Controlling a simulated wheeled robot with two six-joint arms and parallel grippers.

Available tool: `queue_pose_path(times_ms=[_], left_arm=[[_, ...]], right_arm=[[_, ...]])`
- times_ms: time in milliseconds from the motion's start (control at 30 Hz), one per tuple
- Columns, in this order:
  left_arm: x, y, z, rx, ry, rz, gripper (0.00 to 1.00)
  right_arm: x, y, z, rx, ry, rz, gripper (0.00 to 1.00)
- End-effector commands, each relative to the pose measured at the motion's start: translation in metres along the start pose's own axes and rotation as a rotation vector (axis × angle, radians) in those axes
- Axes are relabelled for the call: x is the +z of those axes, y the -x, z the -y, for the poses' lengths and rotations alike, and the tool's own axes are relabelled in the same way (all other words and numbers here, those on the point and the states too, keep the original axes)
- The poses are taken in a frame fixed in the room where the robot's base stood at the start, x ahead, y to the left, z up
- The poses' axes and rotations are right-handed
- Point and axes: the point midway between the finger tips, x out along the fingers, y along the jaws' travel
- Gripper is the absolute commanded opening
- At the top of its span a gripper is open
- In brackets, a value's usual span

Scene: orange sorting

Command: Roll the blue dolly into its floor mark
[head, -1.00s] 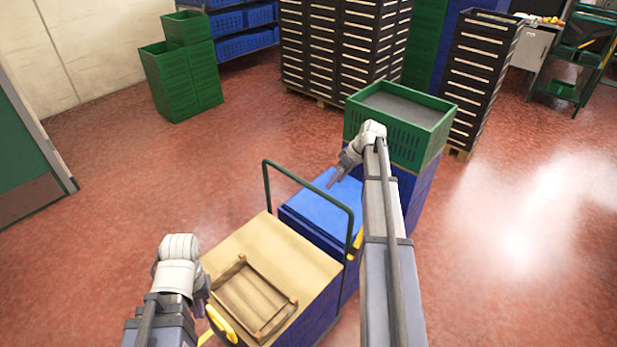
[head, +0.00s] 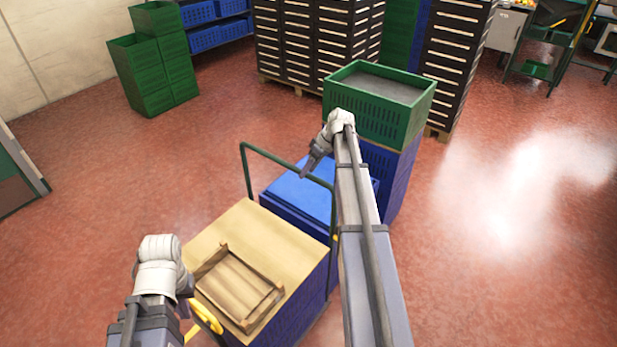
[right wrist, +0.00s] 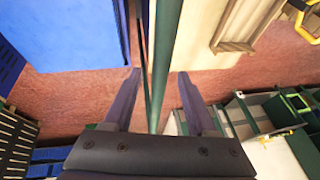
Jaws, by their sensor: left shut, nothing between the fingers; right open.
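A blue, flat-topped load (head: 302,190) stands mid-view behind a green hoop handle (head: 275,156). I take it to be on the blue dolly; its base and wheels are hidden. My right gripper (head: 308,172) is at the handle's top bar. In the right wrist view the green bar (right wrist: 163,60) runs between its open fingers (right wrist: 155,85), with the blue top (right wrist: 80,35) to the left. My left gripper (head: 188,294) is shut and empty, beside the wood-topped cart (head: 255,225) and near its yellow handle (head: 207,316). No floor mark can be made out.
A green crate (head: 350,107) on a blue stack (head: 385,180) stands just behind the blue load. Dark crate stacks (head: 315,45) and green bins (head: 150,75) stand farther back. A wooden frame (head: 235,285) lies on the cart. Red floor is open left and right.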

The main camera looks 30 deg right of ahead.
Motion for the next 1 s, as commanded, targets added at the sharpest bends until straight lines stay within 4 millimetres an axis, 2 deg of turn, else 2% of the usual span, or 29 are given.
queue_pose_path(times_ms=[67, 333, 833, 1000], left_arm=[[-0.0003, -0.0054, -0.0005, 0.000, 0.000, 0.000, 0.00], [-0.0002, -0.0041, -0.0004, 0.000, 0.000, 0.000, 0.00], [-0.0002, -0.0042, -0.0004, 0.000, 0.000, 0.000, 0.00], [-0.0002, -0.0042, -0.0004, 0.000, 0.000, 0.000, 0.00]], right_arm=[[0.0005, -0.0058, -0.0004, 0.000, 0.000, 0.000, 0.57], [-0.0003, -0.0047, 0.0000, 0.001, -0.001, 0.000, 0.56], [-0.0001, -0.0047, 0.0000, 0.000, -0.001, 0.000, 0.00], [-0.0001, -0.0047, 0.0000, 0.000, -0.001, 0.000, 0.00]])
